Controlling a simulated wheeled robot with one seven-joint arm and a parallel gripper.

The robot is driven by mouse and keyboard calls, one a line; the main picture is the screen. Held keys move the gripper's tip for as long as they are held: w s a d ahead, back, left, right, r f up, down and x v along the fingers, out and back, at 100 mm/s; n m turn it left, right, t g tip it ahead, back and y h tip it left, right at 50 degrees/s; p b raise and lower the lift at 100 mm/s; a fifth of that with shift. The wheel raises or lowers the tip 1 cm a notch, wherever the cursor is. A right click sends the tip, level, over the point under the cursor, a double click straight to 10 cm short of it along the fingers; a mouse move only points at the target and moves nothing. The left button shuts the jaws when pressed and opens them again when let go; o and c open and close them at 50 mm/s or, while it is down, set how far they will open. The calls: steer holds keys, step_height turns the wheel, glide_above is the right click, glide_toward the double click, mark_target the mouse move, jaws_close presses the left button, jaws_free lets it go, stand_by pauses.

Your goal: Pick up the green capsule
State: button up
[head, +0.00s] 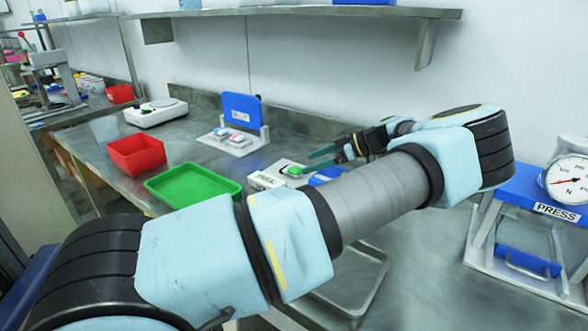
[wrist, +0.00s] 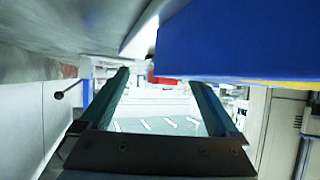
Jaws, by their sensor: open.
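I cannot make out the green capsule for certain. A small round green piece (head: 293,171) sits on a low white device (head: 265,180) on the bench in the head view. My gripper (head: 310,160) is just right of and above that piece, pointing left, with its teal fingers apart and nothing visible between them. In the wrist view the two fingers (wrist: 158,92) stand wide apart with an empty gap. No green capsule shows clearly in the wrist view. Part of the bench behind my arm is hidden.
A green tray (head: 193,184) and a red bin (head: 137,153) stand left on the bench. A white stand with a blue panel (head: 241,110) holds small coloured items behind. A blue press (head: 545,190) with a dial is at right. A blue block (wrist: 240,40) fills the wrist view's upper right.

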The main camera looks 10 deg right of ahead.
mark_target(297, 168)
steer(key=p+x, duration=0.1)
steer(key=x, duration=0.2)
steer(key=p+x, duration=0.1)
steer(key=shift+s+a+p, duration=0.2)
steer(key=shift+a+p, duration=0.15)
steer(key=shift+a+f, duration=0.15)
steer(key=shift+f, duration=0.05)
steer(key=shift+c, duration=0.3)
jaws_close()
